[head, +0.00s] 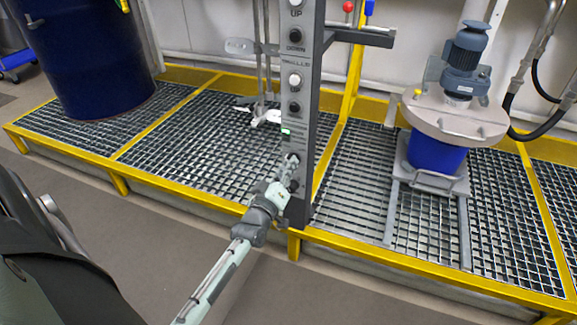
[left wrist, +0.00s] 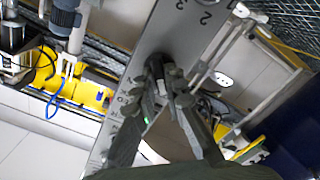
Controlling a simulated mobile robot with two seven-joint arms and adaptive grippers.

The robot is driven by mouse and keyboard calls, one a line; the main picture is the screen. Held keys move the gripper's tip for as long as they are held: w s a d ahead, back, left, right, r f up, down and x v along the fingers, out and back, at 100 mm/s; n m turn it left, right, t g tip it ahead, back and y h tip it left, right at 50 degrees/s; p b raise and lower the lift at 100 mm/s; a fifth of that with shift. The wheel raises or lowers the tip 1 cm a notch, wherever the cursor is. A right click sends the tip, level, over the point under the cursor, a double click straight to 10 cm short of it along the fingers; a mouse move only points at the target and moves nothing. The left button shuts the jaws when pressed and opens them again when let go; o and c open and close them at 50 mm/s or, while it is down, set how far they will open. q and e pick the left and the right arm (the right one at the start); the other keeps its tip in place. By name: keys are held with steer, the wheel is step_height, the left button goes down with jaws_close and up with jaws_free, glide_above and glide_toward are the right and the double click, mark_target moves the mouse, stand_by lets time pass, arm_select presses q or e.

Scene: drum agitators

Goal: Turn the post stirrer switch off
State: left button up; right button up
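A tall grey control post (head: 296,100) stands upright in the middle of the head view. It bears buttons, labels and a small green light. The stirrer switch appears to be the dark knob (left wrist: 156,68) low on its face, seen in the left wrist view. My left gripper (head: 288,166) reaches this low part of the post and mostly covers the knob in the head view. In the left wrist view the fingertips (left wrist: 164,82) are close together at the knob. Whether they press on it cannot be told. My right gripper is not in view.
A dark blue drum (head: 85,60) stands at the left on a yellow-edged grating platform (head: 205,130). At the right, a grey-lidded blue vessel (head: 437,152) carries a blue motor (head: 466,62). Bare floor lies in front of the platform.

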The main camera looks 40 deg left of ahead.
arm_select(q)
steer(key=o, duration=0.5)
steer(key=shift+c, duration=0.2)
steer(key=v, duration=1.2)
steer(key=shift+d, duration=0.1)
steer(key=s+d+f+m+g+h+p, duration=0.3)
steer(key=s+d+f+m+g+h, duration=0.1)
steer(key=d+f+m+g, duration=0.35)
steer(key=s+f+m+g+p, duration=0.1)
steer(key=s+f+m+g, duration=0.1)
steer(key=s, duration=0.3)
steer(key=s+f+m+g+y+p, duration=0.1)
steer(key=s+f+m+g, duration=0.1)
steer(key=s+g, duration=0.3)
steer(key=shift+s+f+m, duration=0.2)
steer(key=shift+s+m, duration=0.25)
steer(key=shift+s, duration=0.4)
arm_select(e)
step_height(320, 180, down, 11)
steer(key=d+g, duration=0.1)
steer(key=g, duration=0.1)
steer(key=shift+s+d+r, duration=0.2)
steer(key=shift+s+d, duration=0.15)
